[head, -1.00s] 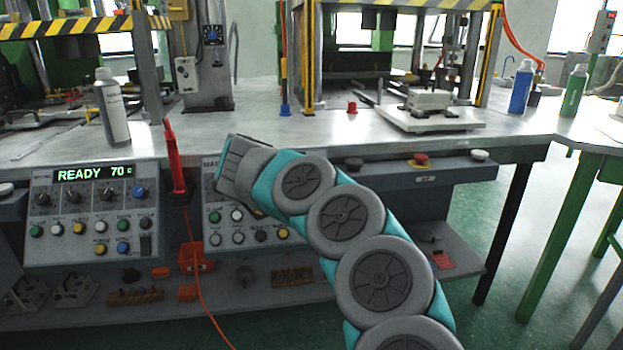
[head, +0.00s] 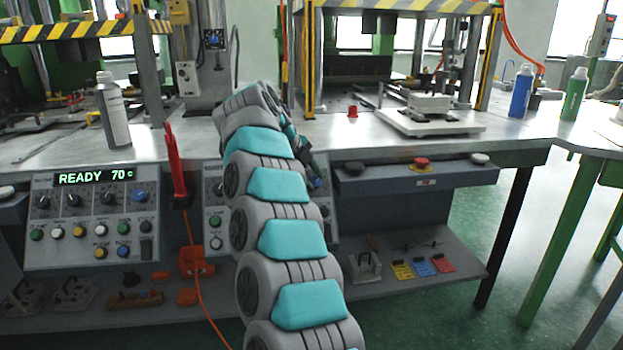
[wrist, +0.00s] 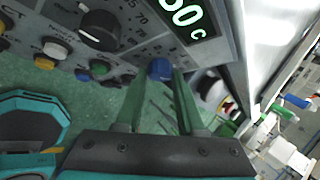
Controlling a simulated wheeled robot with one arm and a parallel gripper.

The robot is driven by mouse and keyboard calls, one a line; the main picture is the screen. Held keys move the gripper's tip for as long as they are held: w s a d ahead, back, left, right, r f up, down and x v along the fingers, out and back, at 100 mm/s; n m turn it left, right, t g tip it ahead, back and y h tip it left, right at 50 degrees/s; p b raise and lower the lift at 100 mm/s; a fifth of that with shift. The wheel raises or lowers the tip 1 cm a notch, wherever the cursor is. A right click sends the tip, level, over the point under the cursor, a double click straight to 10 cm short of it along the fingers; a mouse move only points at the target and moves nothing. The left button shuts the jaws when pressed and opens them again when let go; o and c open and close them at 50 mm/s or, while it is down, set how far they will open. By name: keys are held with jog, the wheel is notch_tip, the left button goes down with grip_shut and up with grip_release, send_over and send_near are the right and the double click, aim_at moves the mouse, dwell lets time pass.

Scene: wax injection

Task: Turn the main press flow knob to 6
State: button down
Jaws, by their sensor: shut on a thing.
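The control panel that my arm partly covers (head: 214,229) is on the right of the two panels in the head view. In the wrist view its green display (wrist: 181,14) ends in "60 c", with the front digits partly cut off. A blue knob (wrist: 160,69) sits below the display, between my fingertips. My gripper (wrist: 158,76) is shut on this blue knob. Its pointer and scale marks are too small or hidden to read. A black knob (wrist: 100,28) with printed numbers is beside it.
A similar left panel (head: 40,225) reads "READY 70 c". A red tool (head: 175,165) with a cord hangs between the panels. Push buttons (wrist: 54,50) lie near my fingers. A red button (head: 421,163) is on the bench front at right. A white bottle (head: 113,110) stands on the bench.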

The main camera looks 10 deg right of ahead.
jog(key=shift+d+f+m+g+y, duration=0.15)
jog(key=shift+d+m+g+y, duration=0.1)
jog(key=shift+m+g+y, duration=0.25)
jog(key=shift+m, duration=0.3)
jog(key=c, duration=0.5)
grip_release()
jog(key=shift+a+r, duration=0.1)
jog(key=shift+r, duration=0.2)
